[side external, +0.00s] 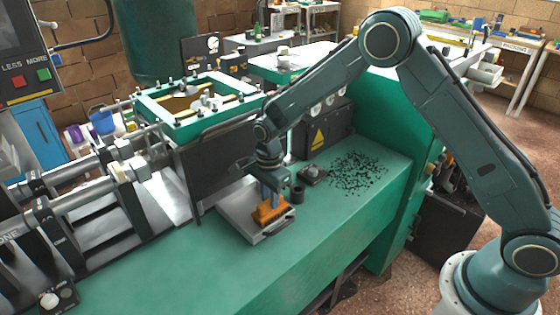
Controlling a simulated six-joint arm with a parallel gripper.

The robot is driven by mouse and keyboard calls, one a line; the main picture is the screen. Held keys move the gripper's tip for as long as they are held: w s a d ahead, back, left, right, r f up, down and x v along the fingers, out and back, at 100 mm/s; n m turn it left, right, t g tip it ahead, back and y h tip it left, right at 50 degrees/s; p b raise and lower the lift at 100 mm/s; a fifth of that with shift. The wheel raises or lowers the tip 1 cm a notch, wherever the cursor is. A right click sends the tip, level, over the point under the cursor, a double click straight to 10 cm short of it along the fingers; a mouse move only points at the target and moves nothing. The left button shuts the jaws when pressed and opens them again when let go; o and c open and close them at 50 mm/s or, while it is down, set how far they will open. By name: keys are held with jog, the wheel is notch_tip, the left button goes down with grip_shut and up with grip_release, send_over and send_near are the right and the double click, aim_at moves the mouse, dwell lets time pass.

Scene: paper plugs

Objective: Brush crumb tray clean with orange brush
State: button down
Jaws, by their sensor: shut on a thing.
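The orange brush (268,213) has an orange head and a blue upper part. My gripper (272,183) is shut on the brush from above, though its fingertips are small and partly hidden. The crumb tray (238,217) is a shallow grey metal tray on the green bench, and the brush is over its right part. I cannot tell whether the bristles touch the tray floor. Many dark crumbs (356,174) lie scattered on the bench top to the right, apart from the tray. Any crumbs inside the tray are too small to tell.
A small dark block (313,174) and a dark cylinder (297,193) stand right of the tray. A dark panel (222,165) rises behind it. A black box with a yellow warning triangle (318,139) stands behind the crumbs.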

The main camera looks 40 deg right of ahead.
aim_at(261, 206)
jog(key=shift+a+f, duration=0.1)
jog(key=shift+a, duration=1.6)
jog(key=shift+d, duration=0.1)
jog(key=shift+d+f, duration=0.15)
jog(key=shift+d, duration=1.5)
jog(key=shift+a, duration=0.1)
jog(key=shift+s+a, duration=0.1)
jog(key=shift+a, duration=1.6)
jog(key=shift+d, duration=0.2)
